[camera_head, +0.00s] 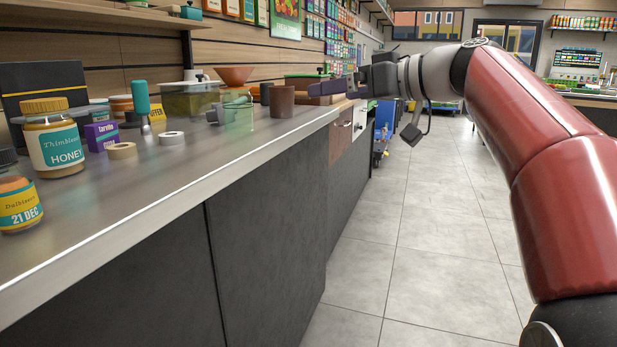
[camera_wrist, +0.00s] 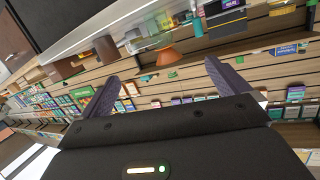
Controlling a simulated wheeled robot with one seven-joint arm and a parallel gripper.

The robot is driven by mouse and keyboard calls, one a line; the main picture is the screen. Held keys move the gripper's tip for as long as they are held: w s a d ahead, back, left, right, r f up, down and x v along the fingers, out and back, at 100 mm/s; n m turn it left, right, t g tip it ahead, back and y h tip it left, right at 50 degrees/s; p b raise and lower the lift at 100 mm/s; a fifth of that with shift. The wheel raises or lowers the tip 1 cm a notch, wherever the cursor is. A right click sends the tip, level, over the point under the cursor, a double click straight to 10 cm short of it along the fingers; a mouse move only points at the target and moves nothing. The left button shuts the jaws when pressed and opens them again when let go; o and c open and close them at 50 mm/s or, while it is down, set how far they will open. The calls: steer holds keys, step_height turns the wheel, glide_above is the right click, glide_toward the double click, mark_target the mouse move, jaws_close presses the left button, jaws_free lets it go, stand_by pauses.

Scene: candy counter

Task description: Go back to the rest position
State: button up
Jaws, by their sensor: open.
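My gripper (camera_head: 335,88) is at the end of my red and white arm, raised beside the front edge of the counter (camera_head: 190,197). In the wrist view my gripper (camera_wrist: 160,82) has its two dark fingers spread apart with nothing between them. The wrist view is tilted and shows the counter and shelf wall beyond the fingers. In the head view the gripper overlaps the far end of the counter; its exact distance from the items there is hard to tell.
A honey jar (camera_head: 54,140), a dated jar (camera_head: 17,203), tape rolls (camera_head: 122,151), a brown cup (camera_head: 281,101) and a green clear mug (camera_head: 238,115) stand on the counter. An orange bowl (camera_head: 233,75) is behind. The tiled floor (camera_head: 425,215) on the right is clear.

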steer(key=s+d+f+m+g+h+p, duration=0.1)
steer(key=s+d+f+m+h, duration=0.2)
steer(key=s+f, duration=0.6)
steer(key=s+d+f+m+g+h+p, duration=0.1)
steer(key=s+d+f+m+h+p, duration=0.1)
steer(key=s+f+h, duration=0.3)
steer(key=s+d+f+m+g+h+p, duration=0.1)
steer(key=s+d+f+m+h, duration=0.3)
steer(key=s+f, duration=0.9)
step_height(320, 180, down, 6)
steer(key=shift+s+d+r+m+h+p, duration=0.2)
steer(key=shift+s+m+h+p, duration=0.1)
steer(key=shift+s+h+p, duration=0.15)
